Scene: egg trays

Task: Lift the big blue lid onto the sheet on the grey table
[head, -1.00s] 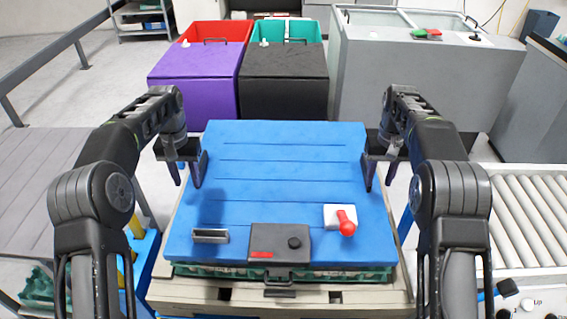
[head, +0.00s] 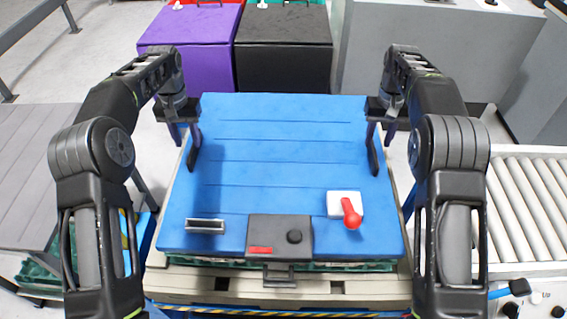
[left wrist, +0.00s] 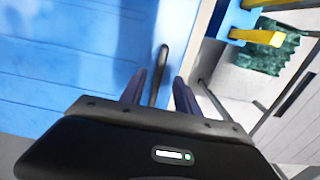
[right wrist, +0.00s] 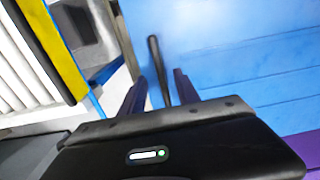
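The big blue lid (head: 285,160) lies flat on a stack of green egg trays (head: 335,265) on a pallet. My left gripper (head: 186,148) is at its left edge and my right gripper (head: 380,152) at its right edge. In the left wrist view a dark bar handle (left wrist: 160,72) at the lid's side stands between the open left fingers, with gaps on both sides. In the right wrist view a similar dark handle (right wrist: 157,68) stands between the open right fingers. A grey slatted table (head: 38,170) is at the left. I cannot make out a sheet on it.
On the lid are a black box (head: 279,232), a red-knobbed white block (head: 345,205) and a metal-framed slot (head: 205,226). A roller conveyor (head: 525,200) is at the right. Purple (head: 185,45) and black (head: 283,50) bins and a grey cabinet (head: 430,45) stand behind.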

